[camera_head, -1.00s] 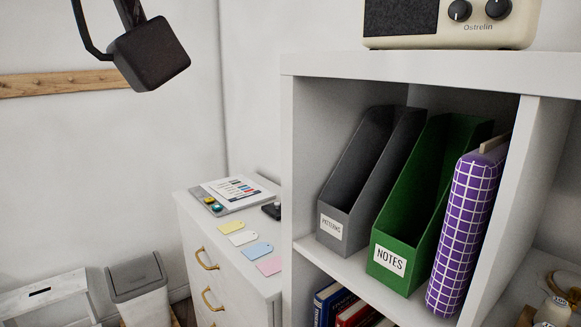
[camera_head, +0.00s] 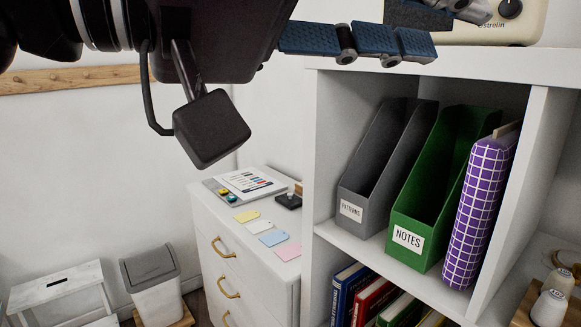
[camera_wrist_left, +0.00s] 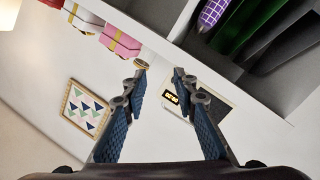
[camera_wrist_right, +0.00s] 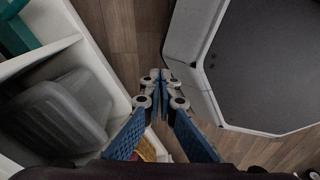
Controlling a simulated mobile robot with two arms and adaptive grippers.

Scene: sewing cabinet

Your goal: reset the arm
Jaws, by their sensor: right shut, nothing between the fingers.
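My left gripper (camera_head: 455,28) comes in across the top of the head view, in front of the cabinet's upper edge. In the left wrist view (camera_wrist_left: 160,70) its two blue-padded fingers stand apart with nothing between them, so it is open and empty. My right gripper is outside the head view. In the right wrist view (camera_wrist_right: 160,78) its fingertips are together with nothing held, above a gap between furniture and a dark-topped body.
The white cabinet (camera_head: 405,64) holds a grey file holder (camera_head: 372,170), a green file holder (camera_head: 436,190) and a purple checked item (camera_head: 478,215). A cream radio (camera_head: 490,32) stands on top. A white drawer unit (camera_head: 242,262) is left of it.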

